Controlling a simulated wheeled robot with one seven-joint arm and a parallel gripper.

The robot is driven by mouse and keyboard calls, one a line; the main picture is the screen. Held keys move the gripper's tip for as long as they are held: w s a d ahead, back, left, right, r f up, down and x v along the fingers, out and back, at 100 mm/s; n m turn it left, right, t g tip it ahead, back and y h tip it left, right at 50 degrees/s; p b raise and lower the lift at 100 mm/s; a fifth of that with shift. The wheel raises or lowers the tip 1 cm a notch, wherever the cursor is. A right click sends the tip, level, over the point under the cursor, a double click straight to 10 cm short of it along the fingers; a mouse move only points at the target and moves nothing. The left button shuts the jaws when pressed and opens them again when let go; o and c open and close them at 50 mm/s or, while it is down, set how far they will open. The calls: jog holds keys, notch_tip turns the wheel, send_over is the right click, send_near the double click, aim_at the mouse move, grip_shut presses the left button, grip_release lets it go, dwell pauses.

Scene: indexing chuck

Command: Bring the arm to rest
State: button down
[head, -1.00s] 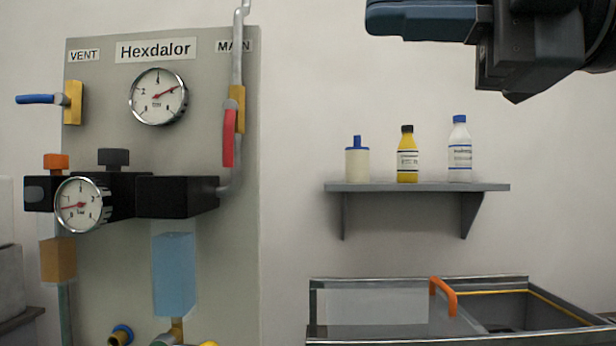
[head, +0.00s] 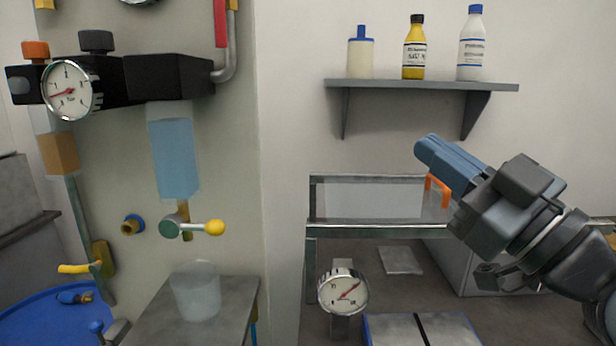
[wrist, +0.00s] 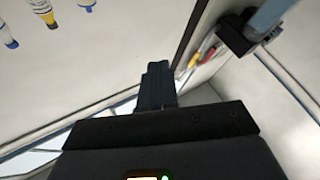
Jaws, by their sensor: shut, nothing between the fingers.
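My gripper (head: 428,146) is on the right in the head view, with its blue-grey fingers together and nothing between them. It points up and to the left, in front of the framed clear panel and its orange handle (head: 444,185), which it partly hides. In the wrist view the closed fingers (wrist: 157,75) stand up in the middle of the picture, apart from any object.
A shelf (head: 420,85) with several bottles is on the wall above my gripper. A dial gauge (head: 343,290) stands on the bench below. A panel with a regulator gauge (head: 68,90) and a yellow-tipped valve (head: 215,228) is at left. A clear beaker (head: 195,290) stands on a small table.

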jog(key=s+d+f+m+h, duration=0.1)
jog(key=s+f+m+h, duration=0.2)
jog(key=f, duration=0.5)
jog(key=s+d+f+m+h, duration=0.2)
jog(key=s+f+m+h, duration=0.2)
jog(key=f, duration=0.4)
jog(key=s+d+f+m+h, duration=0.1)
jog(key=s+f+m+h, duration=0.3)
jog(key=f, duration=0.5)
jog(key=shift+s+d+f, duration=0.1)
jog(key=shift+s+d, duration=0.2)
jog(key=shift+s, duration=0.6)
jog(key=s+d+f+g+h, duration=0.1)
jog(key=s+f+g, duration=0.1)
jog(key=s, duration=1)
jog(key=s+d+f+g+h, duration=0.1)
jog(key=s+f, duration=0.3)
jog(key=s, duration=0.9)
jog(key=shift+s+d+f+g+b, duration=0.2)
jog(key=shift+d+f+g+b, duration=0.05)
jog(key=shift+f+g+b, duration=0.15)
